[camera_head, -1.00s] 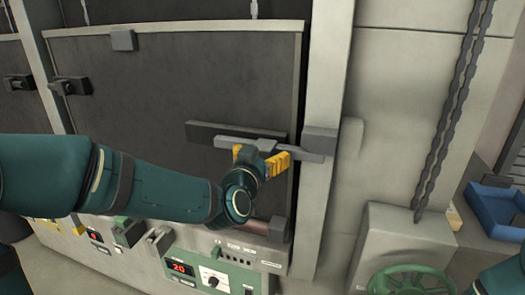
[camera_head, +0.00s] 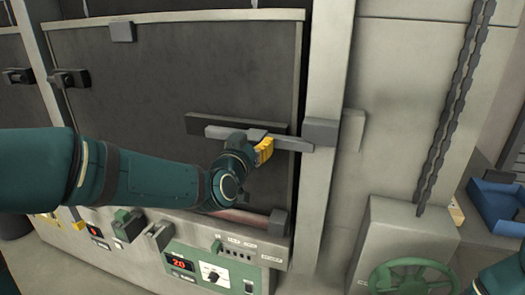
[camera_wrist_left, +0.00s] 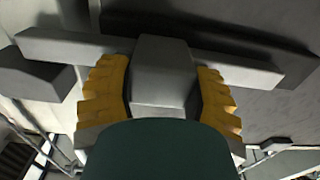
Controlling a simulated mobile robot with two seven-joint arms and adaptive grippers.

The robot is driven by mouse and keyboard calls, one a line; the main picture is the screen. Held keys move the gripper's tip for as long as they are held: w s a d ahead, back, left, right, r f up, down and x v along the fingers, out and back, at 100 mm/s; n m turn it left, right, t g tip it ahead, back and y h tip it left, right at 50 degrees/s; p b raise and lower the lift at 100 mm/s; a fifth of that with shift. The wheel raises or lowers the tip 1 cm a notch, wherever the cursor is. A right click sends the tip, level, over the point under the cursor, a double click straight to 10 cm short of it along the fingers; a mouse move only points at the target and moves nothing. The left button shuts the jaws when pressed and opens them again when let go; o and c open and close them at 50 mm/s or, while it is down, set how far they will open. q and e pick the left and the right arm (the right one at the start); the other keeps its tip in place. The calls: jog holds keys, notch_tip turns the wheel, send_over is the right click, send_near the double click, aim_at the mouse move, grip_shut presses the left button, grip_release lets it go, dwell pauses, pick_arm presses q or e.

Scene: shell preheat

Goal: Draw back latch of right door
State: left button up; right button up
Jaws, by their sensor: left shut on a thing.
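The right door (camera_head: 180,75) is a large dark panel in a pale frame, and it is closed. Its latch is a grey bar (camera_head: 291,143) lying across a dark backing plate (camera_head: 205,121) at the door's right side. The bar's right end reaches the grey keeper block (camera_head: 321,132) on the door post. My left gripper (camera_head: 262,150) has yellow fingers at the latch. In the left wrist view the fingers (camera_wrist_left: 162,95) are shut on the latch's grey knob (camera_wrist_left: 163,68), one on each side. My right gripper is not in view.
Below the door is a green control panel (camera_head: 215,275) with a red display. A green handwheel (camera_head: 410,278), a hanging chain (camera_head: 455,110) and a blue bin (camera_head: 500,205) are at the right. A pale post (camera_head: 322,200) stands just right of the door.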

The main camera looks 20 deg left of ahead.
pick_arm(q)
jog(key=a+b, duration=0.2)
jog(key=a, duration=0.2)
jog(key=shift+a, duration=0.15)
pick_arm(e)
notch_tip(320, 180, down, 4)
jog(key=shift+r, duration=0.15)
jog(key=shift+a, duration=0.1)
pick_arm(q)
jog(key=o, duration=1.3)
jog(key=shift+a, duration=0.1)
jog(key=shift+c, duration=0.2)
jog(key=shift+o, duration=0.2)
jog(key=shift+a, duration=0.1)
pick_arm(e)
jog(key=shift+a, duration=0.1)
pick_arm(q)
jog(key=s, duration=1.2)
jog(key=shift+a, duration=0.15)
